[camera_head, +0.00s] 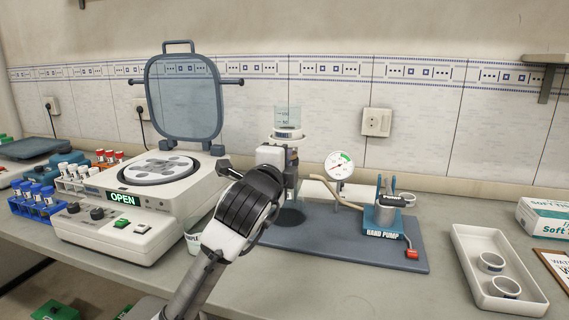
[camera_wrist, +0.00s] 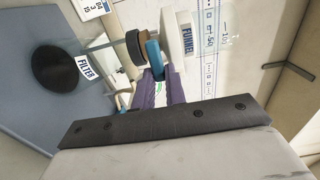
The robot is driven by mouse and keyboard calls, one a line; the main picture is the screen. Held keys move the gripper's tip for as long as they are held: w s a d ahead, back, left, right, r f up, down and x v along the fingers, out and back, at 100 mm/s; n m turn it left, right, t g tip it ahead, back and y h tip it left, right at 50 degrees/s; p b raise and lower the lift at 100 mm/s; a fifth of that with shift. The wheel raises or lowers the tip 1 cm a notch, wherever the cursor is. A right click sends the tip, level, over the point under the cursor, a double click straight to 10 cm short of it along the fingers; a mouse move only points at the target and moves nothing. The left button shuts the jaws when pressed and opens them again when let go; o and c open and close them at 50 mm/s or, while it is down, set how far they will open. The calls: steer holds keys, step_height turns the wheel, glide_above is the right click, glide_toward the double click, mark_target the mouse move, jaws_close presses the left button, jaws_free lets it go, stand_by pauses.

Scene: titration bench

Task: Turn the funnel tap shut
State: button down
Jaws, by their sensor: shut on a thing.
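The funnel (camera_head: 288,118) is a clear marked cup on top of the filter stand at the back middle of the bench in the head view. Its white labelled part (camera_wrist: 187,40) shows in the wrist view beside the blue tap handle (camera_wrist: 154,54). My gripper (camera_wrist: 157,76) is shut on the blue tap handle, whose free end shows beyond the fingers. In the head view my wrist and arm cover the tap and part of the stand. The exact turn of the tap is hard to tell.
A blue-grey base board (camera_head: 340,246) carries the stand, a round gauge (camera_head: 339,165) and a hand pump (camera_head: 385,216). A centrifuge (camera_head: 150,200) with its lid raised stands left. A white tray (camera_head: 468,262) holding two rings lies right. Tube racks (camera_head: 40,208) stand far left.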

stand_by(0.4)
steer(key=c, duration=1.4)
jaws_free()
steer(key=shift+c, duration=0.2)
steer(key=b+v, duration=0.1)
steer(key=v, duration=1.2)
steer(key=shift+s, duration=0.35)
steer(key=shift+a+r, duration=0.1)
steer(key=shift+a, duration=0.05)
